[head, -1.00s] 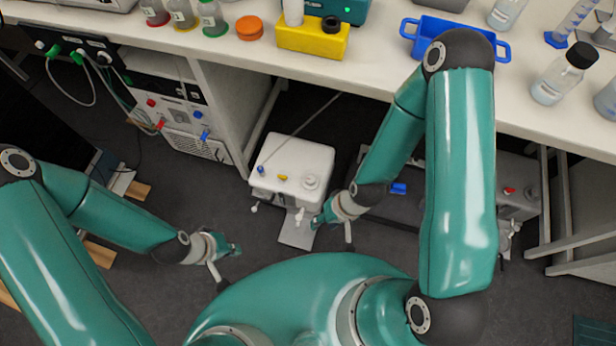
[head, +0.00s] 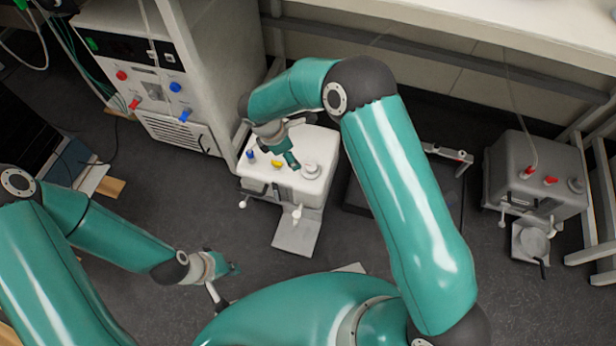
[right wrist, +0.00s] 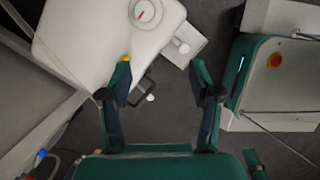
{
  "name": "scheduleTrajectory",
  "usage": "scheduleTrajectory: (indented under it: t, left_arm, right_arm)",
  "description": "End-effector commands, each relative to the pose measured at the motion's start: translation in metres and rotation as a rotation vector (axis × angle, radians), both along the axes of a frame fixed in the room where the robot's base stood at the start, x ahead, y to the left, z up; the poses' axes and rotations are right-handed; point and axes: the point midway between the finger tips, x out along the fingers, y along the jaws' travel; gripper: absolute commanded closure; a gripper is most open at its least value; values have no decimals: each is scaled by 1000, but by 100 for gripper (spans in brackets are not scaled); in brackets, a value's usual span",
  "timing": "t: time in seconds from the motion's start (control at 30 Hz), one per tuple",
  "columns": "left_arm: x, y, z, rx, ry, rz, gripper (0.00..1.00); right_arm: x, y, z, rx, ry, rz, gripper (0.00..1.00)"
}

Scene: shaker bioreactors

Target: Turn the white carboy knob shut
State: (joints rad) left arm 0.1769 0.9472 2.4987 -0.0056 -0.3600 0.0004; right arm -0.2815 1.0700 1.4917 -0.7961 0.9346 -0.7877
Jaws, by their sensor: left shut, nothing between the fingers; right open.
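The white carboy (head: 313,150) stands on the floor under the bench, a small white knob (head: 297,213) on its front and another white fitting at its front left corner. Blue and yellow fittings and a round cap sit on its top. My right gripper (head: 290,158) is over the carboy's top, apart from the front knob. In the right wrist view its fingers (right wrist: 160,75) are spread and empty beside the carboy (right wrist: 90,30); a white knob (right wrist: 183,47) shows beyond them. My left gripper (head: 232,268) is shut and empty, left and in front of the carboy.
A grey carboy (head: 520,165) with red fittings stands at the right, a small container in front of it. A cabinet (head: 175,85) with red and blue connectors is behind left. A plate (head: 297,238) lies before the white carboy. The bench edge is above.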

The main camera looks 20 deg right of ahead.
Motion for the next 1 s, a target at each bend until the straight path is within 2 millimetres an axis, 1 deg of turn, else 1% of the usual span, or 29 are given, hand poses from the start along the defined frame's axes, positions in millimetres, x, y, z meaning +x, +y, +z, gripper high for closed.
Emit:
scheduleTrajectory:
  t: [0.03,0.07,0.17,0.23,0.37,0.47,0.8,1.0]
  left_arm:
    - [0,0,-15,0,-1,0,100]
    - [0,0,-17,0,-1,0,100]
    - [0,0,-22,0,-1,0,100]
    - [0,0,-23,0,-1,0,100]
    - [0,0,-25,0,-1,-1,100]
    - [0,0,-30,0,-1,-1,100]
    - [0,0,-50,0,-1,0,100]
    - [0,0,-59,0,-1,0,100]
  right_arm:
    - [9,1,-5,-36,-12,37,37]
    - [13,0,-3,-55,-16,54,37]
    - [21,-2,2,-95,-23,88,37]
    - [23,-4,1,-108,-22,97,37]
    - [24,-10,-11,-110,-21,98,37]
    - [24,-16,-27,-109,-19,95,37]
    - [29,-44,-96,-106,-20,93,37]
    - [32,-57,-129,-106,-21,94,37]
